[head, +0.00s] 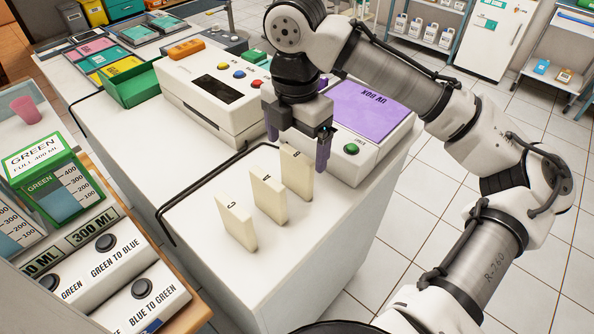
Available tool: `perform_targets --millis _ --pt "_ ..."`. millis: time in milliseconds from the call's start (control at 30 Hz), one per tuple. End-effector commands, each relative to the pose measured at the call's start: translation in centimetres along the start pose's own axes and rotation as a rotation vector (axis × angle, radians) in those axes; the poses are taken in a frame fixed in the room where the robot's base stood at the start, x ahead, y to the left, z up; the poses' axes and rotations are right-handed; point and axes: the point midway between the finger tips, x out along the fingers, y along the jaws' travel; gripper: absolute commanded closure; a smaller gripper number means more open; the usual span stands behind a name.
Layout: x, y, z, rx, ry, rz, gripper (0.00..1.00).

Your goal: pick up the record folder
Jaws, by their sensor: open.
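Three thin cream upright slabs with letters on their top edges stand in a row on the white counter: a front one marked C (236,222), a middle one (268,198) and a rear one (297,173). They may be record folders; I cannot tell which one the task means. My gripper (297,152) points down with its fingers apart, at the rear slab's top. One finger is on each side of that slab in the picture; whether they touch it is unclear. The rear slab's upper edge is partly hidden by my gripper.
Behind my gripper stand a white machine with coloured buttons (213,92) and a purple-topped UV box (372,108). A black rail (163,222) runs along the counter's left side. A green tray (132,88) is at back left. The counter's front is clear.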

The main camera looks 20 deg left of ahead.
Motion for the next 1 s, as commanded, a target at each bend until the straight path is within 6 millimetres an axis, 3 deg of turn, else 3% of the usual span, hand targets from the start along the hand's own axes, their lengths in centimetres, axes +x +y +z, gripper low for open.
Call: perform_targets --millis 167,500,733,1000 --pt "1.1 -0.1 0.0 0.0 0.001 -0.001 0.07" --pt "5.5 -0.2 0.0 0.0 0.001 -0.001 0.07" --pt "5.8 -0.2 0.0 0.0 0.0 0.001 0.07" --pt "5.7 -0.2 0.0 0.0 0.0 0.0 0.4"
